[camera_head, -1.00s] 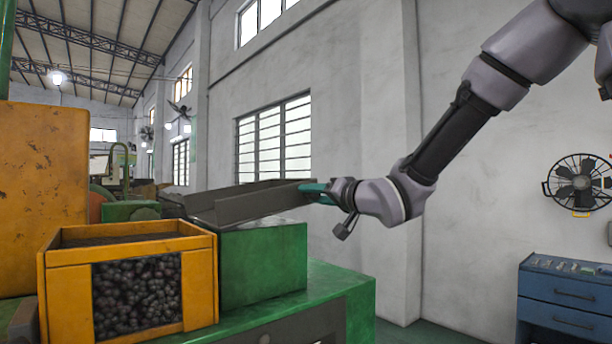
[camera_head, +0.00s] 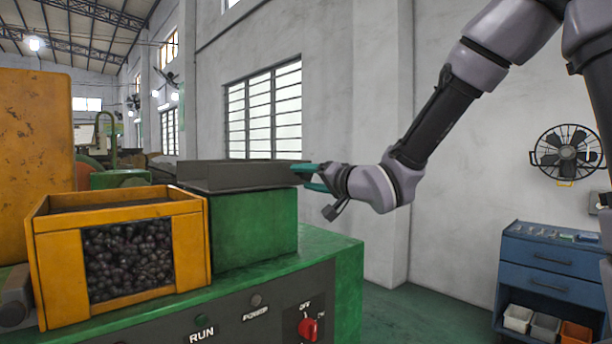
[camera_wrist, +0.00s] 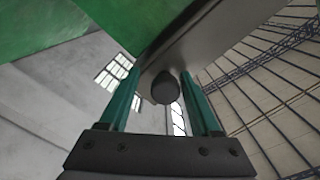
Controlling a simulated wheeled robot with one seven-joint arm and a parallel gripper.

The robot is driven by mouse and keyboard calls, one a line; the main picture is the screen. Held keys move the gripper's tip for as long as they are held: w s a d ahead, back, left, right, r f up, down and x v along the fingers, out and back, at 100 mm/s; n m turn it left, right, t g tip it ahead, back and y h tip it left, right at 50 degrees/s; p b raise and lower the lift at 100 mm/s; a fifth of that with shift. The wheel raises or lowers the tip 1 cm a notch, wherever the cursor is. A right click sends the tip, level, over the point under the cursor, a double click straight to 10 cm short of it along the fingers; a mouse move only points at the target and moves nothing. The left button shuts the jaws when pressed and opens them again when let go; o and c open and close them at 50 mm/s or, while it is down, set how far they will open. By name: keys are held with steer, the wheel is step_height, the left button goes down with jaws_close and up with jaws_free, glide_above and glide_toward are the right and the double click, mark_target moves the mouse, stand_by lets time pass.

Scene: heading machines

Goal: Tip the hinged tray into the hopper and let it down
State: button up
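The hinged tray (camera_head: 235,177) is a dark grey metal trough. It lies about level on top of the green block (camera_head: 255,228). The hopper (camera_head: 55,222) is a yellow box left of it, with dark round pieces (camera_head: 128,258) showing through its front window. My gripper (camera_head: 299,177) is at the tray's right end, its teal fingers spread apart. In the wrist view my gripper (camera_wrist: 160,85) has a dark round knob (camera_wrist: 165,88) on the tray (camera_wrist: 205,40) between its fingers, with gaps on both sides. The tray's inside is hidden.
The green machine body (camera_head: 345,270) carries a red switch (camera_head: 308,328) and RUN and POWER labels on its front. A large yellow housing (camera_head: 35,150) stands at the left. A blue cabinet (camera_head: 550,265) stands at the right by the wall, with open floor between.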

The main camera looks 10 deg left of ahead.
steer(key=shift+r, duration=0.15)
steer(key=shift+s+d, duration=0.25)
steer(key=shift+d, duration=0.05)
steer(key=v, duration=0.6)
steer(key=shift+s+d, duration=0.25)
steer(key=shift+d, duration=0.05)
